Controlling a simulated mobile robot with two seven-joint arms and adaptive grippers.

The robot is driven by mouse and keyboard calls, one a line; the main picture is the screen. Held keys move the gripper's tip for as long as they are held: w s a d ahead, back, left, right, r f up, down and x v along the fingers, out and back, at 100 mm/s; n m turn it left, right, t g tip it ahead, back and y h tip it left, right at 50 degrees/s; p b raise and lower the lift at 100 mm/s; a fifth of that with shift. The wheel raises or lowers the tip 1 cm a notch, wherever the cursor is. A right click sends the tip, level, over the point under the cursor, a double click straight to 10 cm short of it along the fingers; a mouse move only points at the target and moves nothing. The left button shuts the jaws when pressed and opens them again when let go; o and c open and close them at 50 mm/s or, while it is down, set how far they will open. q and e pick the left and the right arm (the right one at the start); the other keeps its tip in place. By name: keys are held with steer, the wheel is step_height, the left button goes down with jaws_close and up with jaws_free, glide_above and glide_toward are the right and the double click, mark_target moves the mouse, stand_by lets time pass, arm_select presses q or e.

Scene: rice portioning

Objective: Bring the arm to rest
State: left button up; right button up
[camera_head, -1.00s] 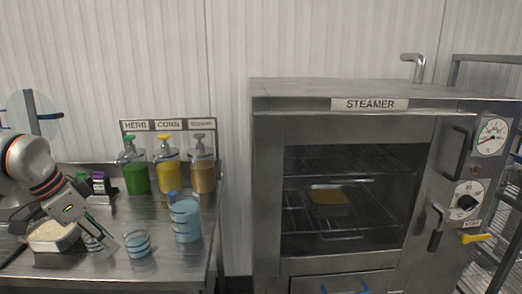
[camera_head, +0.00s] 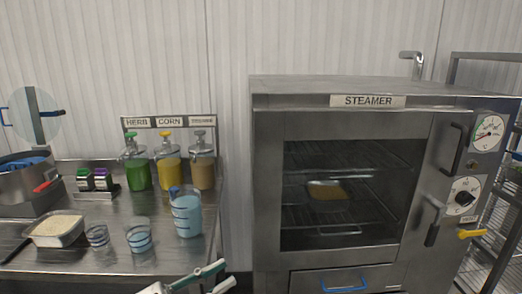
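My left gripper (camera_head: 226,273) is at the bottom edge of the head view, in front of the table's right front corner. Its pale, teal-tipped fingers are apart with nothing seen between them; most of the arm is out of frame. My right gripper is not in view. On the steel table, a tub of rice (camera_head: 57,242) sits at the left, with a small clear cup (camera_head: 97,236) beside it. A clear cup with blue bands (camera_head: 139,241) and a larger blue-banded jug (camera_head: 186,217) stand to the right.
Green, yellow and tan pump bottles (camera_head: 168,173) stand at the table's back. A pot (camera_head: 22,184) is at far left. The steamer (camera_head: 340,110) fills the right, door shut, with a tray (camera_head: 327,190) inside. A blue-handled drawer (camera_head: 345,283) is below it.

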arm_select(q)
steer(key=s+a+f+n+t+y, duration=0.1)
steer(key=a+f+n+t+y, duration=0.1)
steer(key=a+f+n+y, duration=0.3)
steer(key=a+f+n+t+y, duration=0.1)
steer(key=f+n+t+y, duration=0.15)
steer(key=f, duration=0.45)
steer(key=s+a+f+n+t+y, duration=0.1)
steer(key=a+f+n+t+y, duration=0.15)
steer(key=f+y, duration=0.3)
steer(key=s+a+f+g+y, duration=0.1)
steer(key=s+f+g, duration=0.2)
steer(key=s+f, duration=0.3)
steer(key=s+a+f+n+g+y, duration=0.1)
steer(key=s+a+f+g+y, duration=0.1)
steer(key=s+f, duration=0.5)
step_height(320, 180, down, 4)
steer(key=shift+s+r+g, duration=0.15)
steer(key=shift+s+g, duration=0.15)
steer(key=shift+g, duration=0.4)
